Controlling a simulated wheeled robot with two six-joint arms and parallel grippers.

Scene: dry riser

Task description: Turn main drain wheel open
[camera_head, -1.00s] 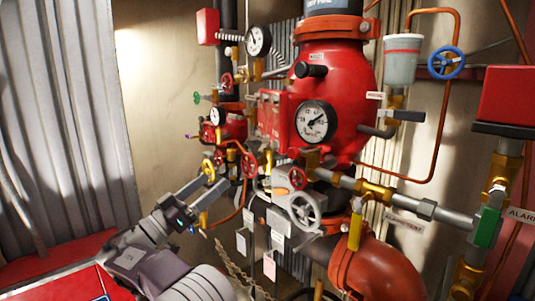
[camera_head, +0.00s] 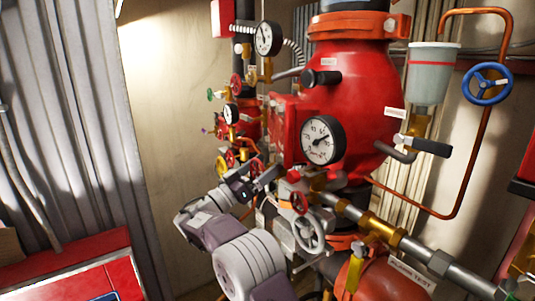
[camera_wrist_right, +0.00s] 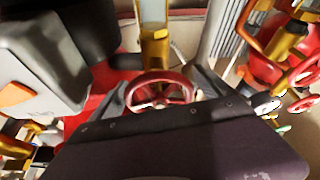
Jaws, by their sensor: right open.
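My right gripper (camera_head: 268,176) is in front of the valve cluster, left of the big red valve body. In the right wrist view a red handwheel (camera_wrist_right: 160,88) on a brass stem sits between its two open fingers (camera_wrist_right: 163,95). Contact cannot be made out. In the head view, a red wheel (camera_head: 251,164) shows partly behind the gripper. No readable label tells which wheel is the main drain. My left gripper is not in view.
The red valve body (camera_head: 355,90) carries a large gauge (camera_head: 322,140). A brass and steel pipe (camera_head: 385,230) crosses at lower right. A grey box (camera_wrist_right: 45,65) is close left in the wrist view.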

